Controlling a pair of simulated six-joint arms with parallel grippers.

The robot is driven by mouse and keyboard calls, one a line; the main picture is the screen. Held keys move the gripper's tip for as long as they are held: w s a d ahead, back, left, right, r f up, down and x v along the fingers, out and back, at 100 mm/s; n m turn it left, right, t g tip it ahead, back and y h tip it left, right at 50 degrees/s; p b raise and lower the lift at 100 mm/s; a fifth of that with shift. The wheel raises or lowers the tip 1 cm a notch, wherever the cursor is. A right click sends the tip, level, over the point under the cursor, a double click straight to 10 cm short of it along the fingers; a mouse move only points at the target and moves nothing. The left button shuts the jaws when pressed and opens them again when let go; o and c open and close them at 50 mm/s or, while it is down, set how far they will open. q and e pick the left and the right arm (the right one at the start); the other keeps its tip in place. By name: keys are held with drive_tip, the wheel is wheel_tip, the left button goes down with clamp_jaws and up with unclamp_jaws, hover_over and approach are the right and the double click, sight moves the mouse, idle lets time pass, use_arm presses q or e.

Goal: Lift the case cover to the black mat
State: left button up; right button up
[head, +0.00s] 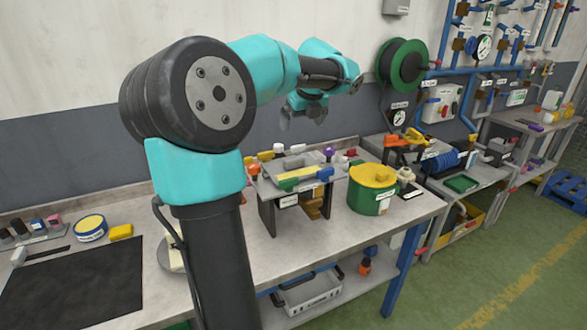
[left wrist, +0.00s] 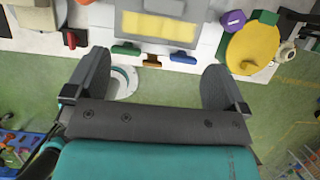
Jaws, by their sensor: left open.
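The black mat (head: 72,285) lies flat on the bench at the lower left in the head view. A grey flat piece with a yellow panel (head: 297,170), which may be the case cover, lies on the raised stand; it also shows at the top of the left wrist view (left wrist: 158,25). Green, brown and blue clips sit along its near edge in the wrist view. My left gripper (head: 303,114) is above and behind the stand in the head view. Its fingers (left wrist: 155,72) are wide apart and empty. My right gripper is not visible.
A green drum with a yellow lid (head: 371,188) stands right of the stand (head: 288,203). My left arm hides part of the bench between mat and stand. The mat is mostly clear.

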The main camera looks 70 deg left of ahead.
use_arm(q)
approach(294, 158)
drive_tip(key=x, duration=0.5)
drive_tip(key=shift+s+d+f, duration=0.1)
drive_tip(key=shift+s+d, duration=0.05)
drive_tip(key=shift+s, duration=0.15)
drive_tip(key=shift+f, duration=0.15)
drive_tip(key=shift+w+a+x, duration=0.1)
drive_tip(key=shift+w+x, duration=0.1)
drive_tip(key=shift+x, duration=1.15)
drive_tip(key=shift+w+a+x, duration=0.15)
drive_tip(key=shift+x, duration=1.15)
drive_tip(key=shift+c, duration=0.2)
